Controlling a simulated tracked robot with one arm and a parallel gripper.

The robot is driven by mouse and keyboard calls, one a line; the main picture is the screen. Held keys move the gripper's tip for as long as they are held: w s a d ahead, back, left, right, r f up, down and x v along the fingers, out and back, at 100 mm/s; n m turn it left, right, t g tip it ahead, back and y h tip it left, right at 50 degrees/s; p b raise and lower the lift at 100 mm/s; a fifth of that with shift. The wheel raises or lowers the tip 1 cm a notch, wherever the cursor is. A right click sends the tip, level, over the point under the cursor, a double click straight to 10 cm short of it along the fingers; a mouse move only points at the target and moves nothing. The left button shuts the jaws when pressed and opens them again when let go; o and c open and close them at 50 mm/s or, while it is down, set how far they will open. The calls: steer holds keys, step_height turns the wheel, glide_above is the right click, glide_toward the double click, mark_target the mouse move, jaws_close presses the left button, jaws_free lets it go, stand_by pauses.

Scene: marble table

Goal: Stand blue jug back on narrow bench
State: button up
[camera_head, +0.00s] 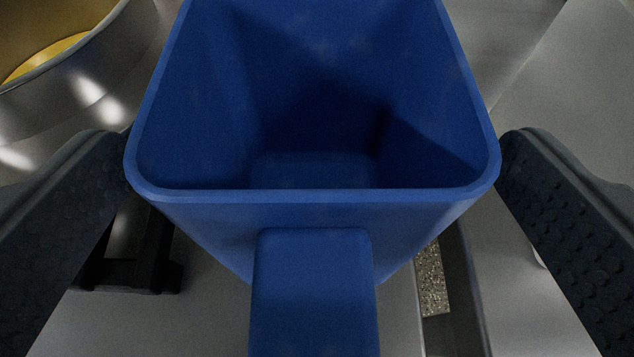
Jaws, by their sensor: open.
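The blue jug (210,215) fills the middle of the view, seen from above into its open, square mouth. It looks empty. Its handle (314,290) points toward the camera at the bottom of the picture. My gripper (316,160) is open, with one dark, textured finger on each side of the jug. The left finger's tip is close to the jug's left rim and the right finger's tip is close to the right rim; I cannot tell whether either touches. The jug's base is hidden, so what it stands on cannot be told. I cannot make out the narrow bench for certain.
A shiny metal round vessel (95,95) with a yellow inside stands at the upper left, close to the left finger. Grey flat surfaces (570,90) lie to the right. A dark-edged strip with a speckled patch (432,280) shows below the jug at the lower right.

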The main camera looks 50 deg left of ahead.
steer(key=p+v, duration=0.3)
steer(key=v, duration=1)
steer(key=shift+s, duration=0.5)
steer(key=shift+d, duration=0.15)
steer(key=w+d+r+m+t+h, duration=0.3)
steer(key=d+r+h, duration=0.1)
steer(key=d+r, duration=0.7)
steer(key=w+d+r+m+t+h, duration=0.3)
steer(key=d+r+h, duration=0.1)
steer(key=d+r, duration=0.75)
steer(key=s+d+r+m+h, duration=0.1)
steer(key=s+d+r+m, duration=0.1)
steer(key=s+r, duration=0.4)
steer(key=s+d+r+m+h, duration=0.1)
steer(key=s+d+r, duration=0.3)
steer(key=r, duration=0.9)
steer(key=s, duration=0.3)
steer(key=shift+s+d+m+t, duration=0.15)
steer(key=shift+d+m+t, duration=0.15)
steer(key=shift+m+t, duration=0.1)
